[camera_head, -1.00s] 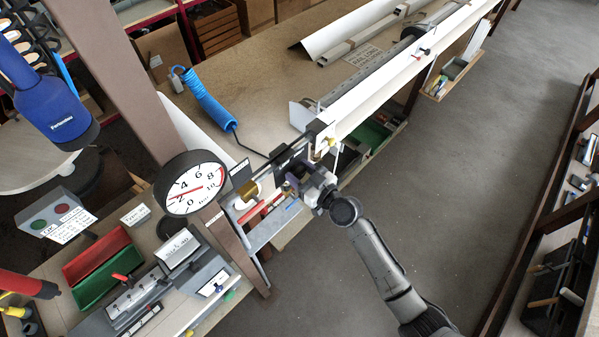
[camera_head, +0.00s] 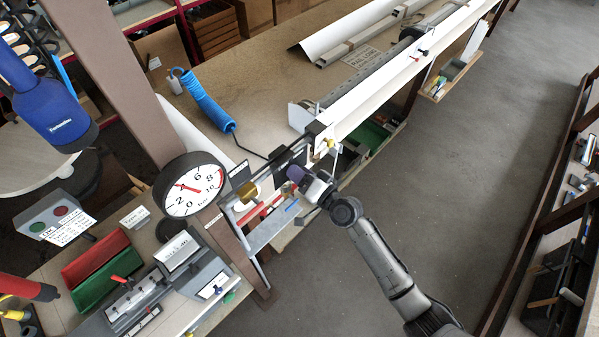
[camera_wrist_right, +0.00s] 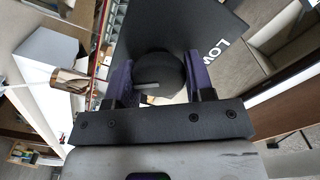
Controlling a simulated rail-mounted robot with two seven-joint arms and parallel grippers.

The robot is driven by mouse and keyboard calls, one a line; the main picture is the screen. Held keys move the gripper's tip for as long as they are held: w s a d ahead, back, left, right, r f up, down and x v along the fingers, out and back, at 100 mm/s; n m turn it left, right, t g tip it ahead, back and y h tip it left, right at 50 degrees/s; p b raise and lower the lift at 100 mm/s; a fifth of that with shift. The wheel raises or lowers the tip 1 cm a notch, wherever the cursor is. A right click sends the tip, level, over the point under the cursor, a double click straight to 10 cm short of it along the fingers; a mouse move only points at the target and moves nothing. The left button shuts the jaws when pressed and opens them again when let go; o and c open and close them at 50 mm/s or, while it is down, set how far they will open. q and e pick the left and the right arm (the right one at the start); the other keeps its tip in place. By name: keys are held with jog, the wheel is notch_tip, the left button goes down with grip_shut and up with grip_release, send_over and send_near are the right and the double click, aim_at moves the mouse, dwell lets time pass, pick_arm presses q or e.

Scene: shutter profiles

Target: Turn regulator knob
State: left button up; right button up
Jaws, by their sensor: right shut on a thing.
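The regulator knob (camera_wrist_right: 158,70) is a dark round knob in front of a dark panel with white letters reading "LOW". My right gripper (camera_wrist_right: 157,82) has its two purple fingers on either side of the knob and is shut on it. In the head view my right gripper (camera_head: 292,176) reaches the dark regulator at the near end of the bench, and the knob is hidden there. The round pressure gauge (camera_head: 202,199) stands left of it, with a red needle pointing to the upper left of its dial. My left gripper is not in view.
A long white profile (camera_head: 375,92) runs from the regulator toward the back right. A coiled blue hose (camera_head: 207,103) lies on the bench (camera_head: 262,84). Red and green bins (camera_head: 95,262) stand at the lower left. The grey floor (camera_head: 480,170) on the right is clear.

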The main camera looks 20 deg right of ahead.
jog(key=m, duration=0.4)
jog(key=shift+f+m+p, duration=0.1)
jog(key=shift+m+p, duration=0.35)
jog(key=shift+m, duration=1.25)
jog(key=o, duration=0.9)
jog(key=shift+d, duration=0.1)
